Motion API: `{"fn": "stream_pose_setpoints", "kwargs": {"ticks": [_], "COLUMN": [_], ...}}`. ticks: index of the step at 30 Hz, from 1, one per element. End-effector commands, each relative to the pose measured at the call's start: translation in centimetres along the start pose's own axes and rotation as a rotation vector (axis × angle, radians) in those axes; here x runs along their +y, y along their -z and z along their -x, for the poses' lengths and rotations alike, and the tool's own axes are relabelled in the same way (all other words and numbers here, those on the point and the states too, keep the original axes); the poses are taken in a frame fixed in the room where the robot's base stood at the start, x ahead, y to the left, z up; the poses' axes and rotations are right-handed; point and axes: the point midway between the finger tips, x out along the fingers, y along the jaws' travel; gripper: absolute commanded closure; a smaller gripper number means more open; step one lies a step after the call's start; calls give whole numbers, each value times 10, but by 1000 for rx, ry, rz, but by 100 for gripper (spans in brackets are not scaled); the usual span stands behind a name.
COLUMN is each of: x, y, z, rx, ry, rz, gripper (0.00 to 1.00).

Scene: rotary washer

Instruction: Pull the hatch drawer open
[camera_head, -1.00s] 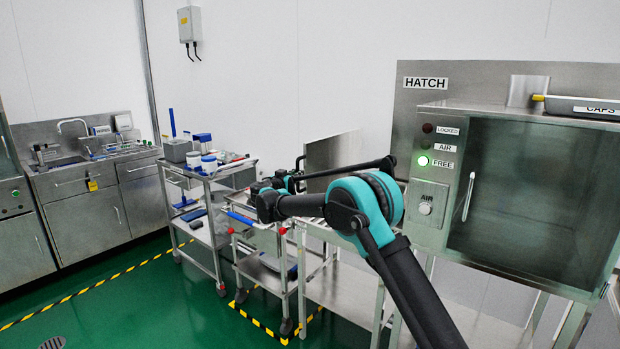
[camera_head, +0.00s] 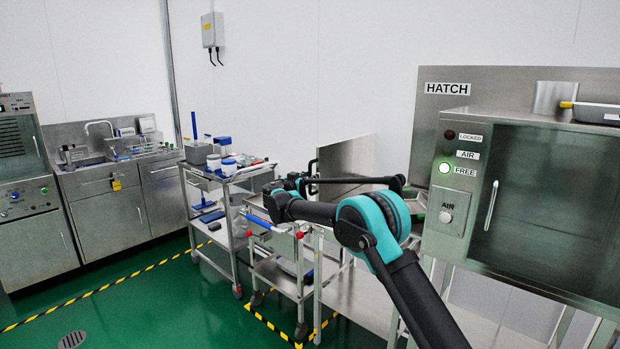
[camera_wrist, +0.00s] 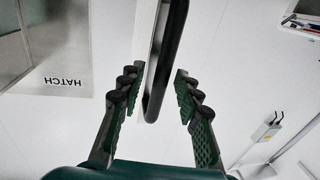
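The hatch unit is a steel box marked HATCH (camera_head: 446,88), at right in the head view. Beside it on the left, a steel panel (camera_head: 350,160) stands out with a black bar handle (camera_head: 312,172) at its left edge. I take this to be the hatch drawer's front; how far it is out is unclear. My gripper (camera_head: 283,190) is close to that handle. In the wrist view, my gripper (camera_wrist: 158,85) is open, with a ribbed finger on each side of the black bar handle (camera_wrist: 158,90). Clear gaps show on both sides; depth is hard to judge.
Trolleys (camera_head: 225,180) with bottles and tools stand left of my arm. A sink counter (camera_head: 110,165) is farther left. Green floor is open at lower left.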

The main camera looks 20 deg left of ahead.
Motion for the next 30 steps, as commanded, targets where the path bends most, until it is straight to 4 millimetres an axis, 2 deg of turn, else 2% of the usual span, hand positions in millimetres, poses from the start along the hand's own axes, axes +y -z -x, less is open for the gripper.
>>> {"fn": "stream_pose_setpoints", "kwargs": {"ticks": [7,11,24,30], "x": [0,0,-1,0], "y": [0,1,0,0], "z": [1,11,94,115], "rx": [0,0,0,0], "ry": [0,0,2,1], "rz": [0,0,0,0], "gripper": [66,66,66,66]}}
